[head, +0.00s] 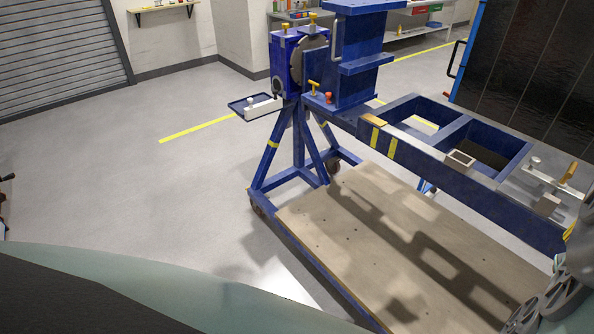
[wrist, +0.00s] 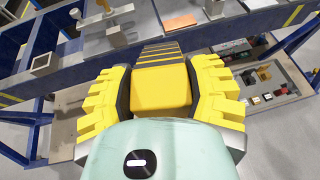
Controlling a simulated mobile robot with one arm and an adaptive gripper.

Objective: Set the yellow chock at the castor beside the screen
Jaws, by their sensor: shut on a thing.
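My gripper (wrist: 160,72) is shut on the yellow chock (wrist: 161,88), which has a dark ribbed slope pointing away from the wrist. Its yellow finger pads press on both sides of the chock. In the head view part of my gripper (head: 558,292) shows at the lower right edge; the chock cannot be made out there. The screen (head: 520,62) is a dark panel with a blue edge at the upper right of the head view. Its foot, and any castor there, are hidden behind the jig.
The blue jig frame (head: 480,195) and its wooden deck (head: 340,225) lie between my side and the screen. Clamps and blocks sit on the frame. A tray of coloured parts (wrist: 265,85) shows at the wrist view's right. The floor (head: 130,190) at left is clear.

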